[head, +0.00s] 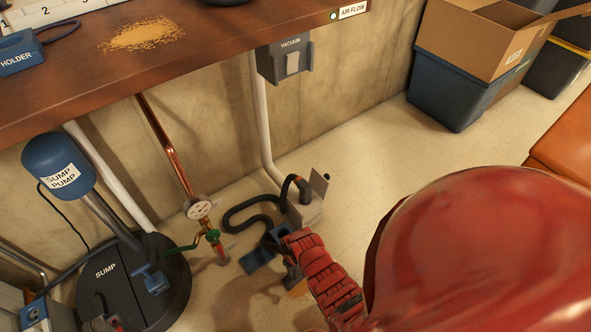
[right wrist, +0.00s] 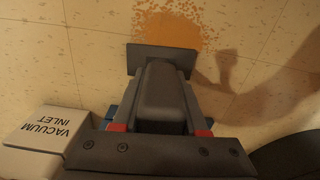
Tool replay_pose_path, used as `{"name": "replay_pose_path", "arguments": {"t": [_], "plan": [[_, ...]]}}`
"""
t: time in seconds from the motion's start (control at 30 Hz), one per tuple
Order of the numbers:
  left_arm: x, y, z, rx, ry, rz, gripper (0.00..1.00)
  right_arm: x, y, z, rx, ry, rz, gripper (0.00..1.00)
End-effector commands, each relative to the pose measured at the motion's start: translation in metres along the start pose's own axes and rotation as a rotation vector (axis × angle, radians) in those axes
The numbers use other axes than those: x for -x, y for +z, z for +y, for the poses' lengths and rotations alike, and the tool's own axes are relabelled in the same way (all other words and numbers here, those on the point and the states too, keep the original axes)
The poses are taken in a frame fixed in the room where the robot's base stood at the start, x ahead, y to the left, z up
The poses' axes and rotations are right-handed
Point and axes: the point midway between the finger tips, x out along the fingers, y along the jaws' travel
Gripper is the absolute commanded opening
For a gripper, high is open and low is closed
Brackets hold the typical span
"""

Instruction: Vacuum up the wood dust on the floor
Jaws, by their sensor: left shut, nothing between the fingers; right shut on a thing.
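Orange-brown wood dust (right wrist: 175,28) lies on the floor in the right wrist view, just beyond the wide dark head of the vacuum nozzle (right wrist: 162,61). In the head view only a small patch of floor dust (head: 298,290) shows beside my right arm. My right gripper (head: 290,257) is shut on the nozzle, with red pads at its sides. I cannot tell whether the nozzle head touches the floor. My left gripper (head: 108,322) is shut and empty, partly cut off at the bottom edge.
The sump lid (head: 105,290) and blue sump pump (head: 58,165) stand at left. A gauge (head: 200,209) with a green valve is beside the hose. Wood dust (head: 142,34) also lies on the bench (head: 200,60). Blue bins (head: 450,95) stand at the back right; floor before them is clear.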

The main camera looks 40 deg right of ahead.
Motion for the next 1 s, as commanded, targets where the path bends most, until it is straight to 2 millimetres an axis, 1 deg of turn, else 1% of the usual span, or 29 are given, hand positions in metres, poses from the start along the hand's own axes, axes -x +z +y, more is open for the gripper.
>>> {"name": "replay_pose_path", "arguments": {"t": [1.0], "plan": [[-0.028, -0.002, -0.004, 0.000, 0.000, 0.000, 0.00, 0.002, 0.048, -0.003, -0.001, 0.000, 0.000, 0.00]]}}
